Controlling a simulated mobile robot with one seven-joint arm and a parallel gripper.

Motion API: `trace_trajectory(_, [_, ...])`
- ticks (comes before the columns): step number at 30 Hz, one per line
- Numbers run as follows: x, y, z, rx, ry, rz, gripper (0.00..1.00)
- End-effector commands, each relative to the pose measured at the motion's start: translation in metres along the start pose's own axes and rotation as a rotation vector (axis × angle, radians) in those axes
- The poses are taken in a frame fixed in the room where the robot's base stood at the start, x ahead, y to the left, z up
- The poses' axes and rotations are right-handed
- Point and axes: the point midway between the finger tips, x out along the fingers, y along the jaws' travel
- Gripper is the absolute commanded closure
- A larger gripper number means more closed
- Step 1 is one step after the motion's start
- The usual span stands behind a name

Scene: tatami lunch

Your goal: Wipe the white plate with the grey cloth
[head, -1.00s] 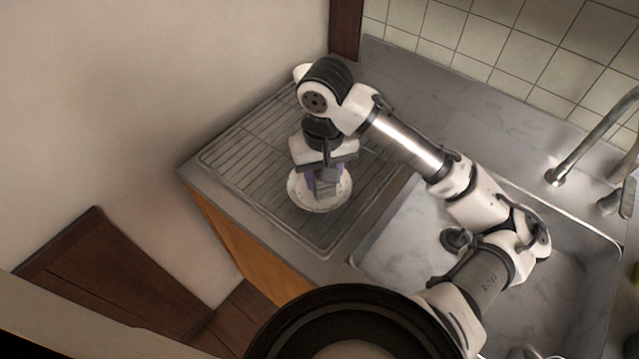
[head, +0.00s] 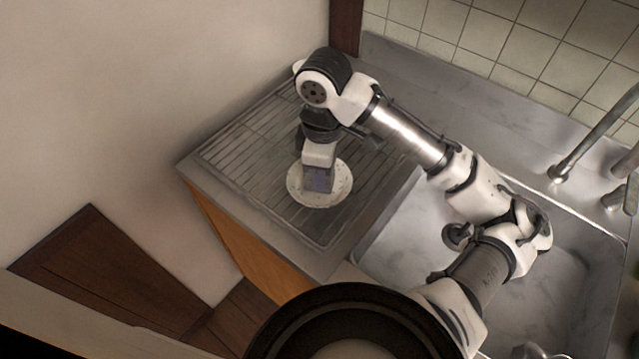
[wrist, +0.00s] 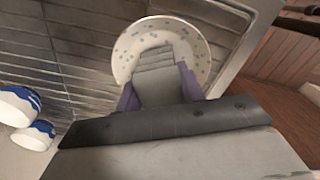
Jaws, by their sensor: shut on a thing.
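The white plate (head: 343,186) lies on the ribbed metal drainboard at the left of the sink. In the wrist view the plate (wrist: 128,52) shows grey specks around its rim. My gripper (head: 319,186) points down over the middle of the plate. In the wrist view its purple fingers (wrist: 158,84) are shut on the grey cloth (wrist: 160,66), which looks ridged and covers the plate's middle. The cloth appears to rest on the plate, but its underside is hidden. In the head view my fingers largely hide the cloth.
The sink basin (head: 400,240) lies to the right, under my arm, with a tap (head: 590,140) beyond. Two white-and-blue cups (wrist: 18,104) (wrist: 34,136) stand at the wrist view's left. A wall borders the drainboard's left.

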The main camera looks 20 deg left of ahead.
Motion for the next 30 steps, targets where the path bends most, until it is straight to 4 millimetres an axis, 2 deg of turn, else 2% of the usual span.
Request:
trace_trajectory(5, [0.0003,0.0006,-0.0003,-0.121,0.0,0.001,0.8])
trace_trajectory(17, [-0.0016,0.0003,-0.0005,-0.102,0.001,-0.001,0.8])
trace_trajectory(20, [-0.0046,-0.0001,-0.0011,0.005,0.002,-0.002,0.8])
trace_trajectory(30, [-0.0057,-0.0014,-0.0038,0.52,0.001,-0.004,0.8])
